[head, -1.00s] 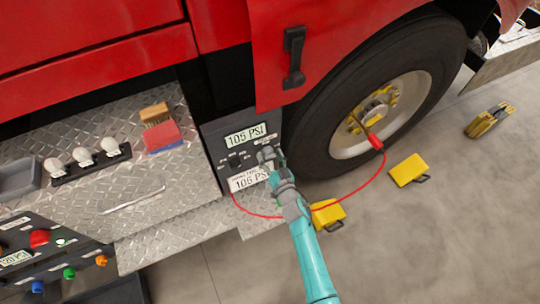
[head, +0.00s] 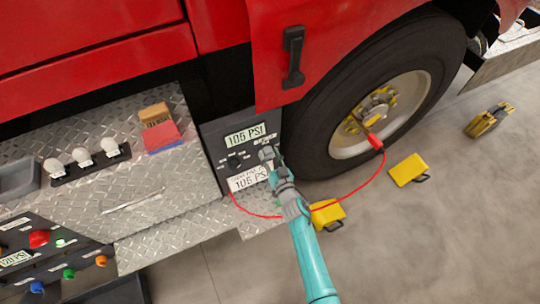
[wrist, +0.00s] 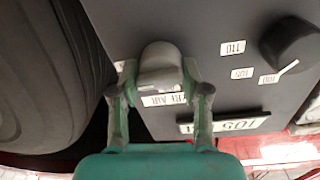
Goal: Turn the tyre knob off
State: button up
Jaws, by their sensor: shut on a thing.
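The tyre knob (wrist: 160,58) is a rounded grey knob on the dark grey panel, with a partly covered white label (wrist: 165,98) ending in "AIR" beside it. My gripper (wrist: 158,78) is shut on it, one finger on each side. In the head view my gripper (head: 268,160) is at the panel's right part and hides the knob. A second, dark dial knob (wrist: 290,45) with a white pointer sits to the right in the wrist view. It also shows left of my gripper in the head view (head: 235,161).
A red hose (head: 362,184) runs from the panel to the wheel (head: 385,110). Yellow chocks (head: 408,170) lie on the floor.

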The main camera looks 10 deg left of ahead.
jog(key=n, duration=0.4)
jog(key=shift+s+a, duration=0.1)
jog(key=shift+a, duration=0.1)
jog(key=n, duration=0.4)
jog(key=shift+a+n+y, duration=0.1)
jog(key=shift+n+y, duration=0.3)
jog(key=n, duration=0.6)
jog(key=shift+s+f+y, duration=0.15)
jog(key=shift+f+y, duration=0.05)
jog(key=shift+y, duration=0.1)
jog(key=shift+f+n, duration=0.15)
jog(key=shift+n, duration=1.35)
jog(key=shift+f, duration=0.1)
jog(key=o, duration=1)
jog(key=shift+o, duration=0.3)
